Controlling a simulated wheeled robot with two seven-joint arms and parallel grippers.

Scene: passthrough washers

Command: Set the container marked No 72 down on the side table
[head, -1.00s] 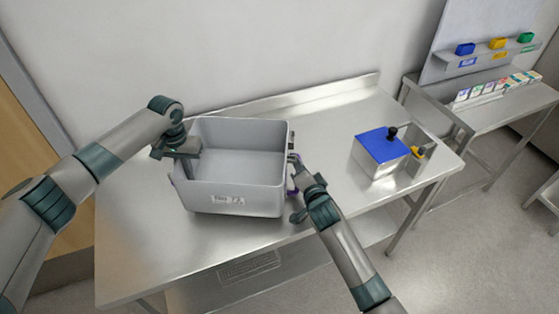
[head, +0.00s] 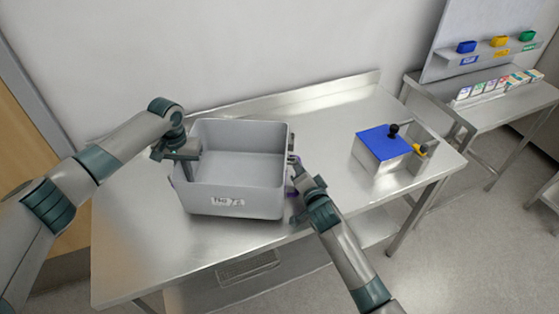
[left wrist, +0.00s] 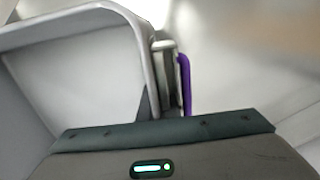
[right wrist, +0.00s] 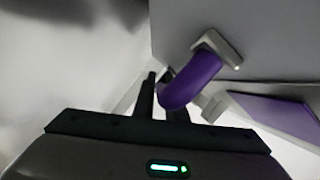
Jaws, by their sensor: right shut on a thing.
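The grey open-topped container (head: 235,205) is empty, with a white front label (head: 228,202) that seems to read No 72. It appears level over the near steel table; I cannot tell whether its base touches. My right gripper (head: 292,180) is at its right side, shut on the purple handle, which shows in the right wrist view (right wrist: 190,80). My left gripper (head: 178,157) is at its left wall. The left wrist view shows the rim (left wrist: 140,35) and a purple part (left wrist: 185,82) beside it; the left fingers' grip is unclear.
A metal box with a blue lid (head: 384,143) and black knob stands on the right of the steel table (head: 330,115). A second steel table (head: 490,118) at the right holds a row of small cartons (head: 495,88). Above it are coloured bins on a shelf. Walls stand behind and left.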

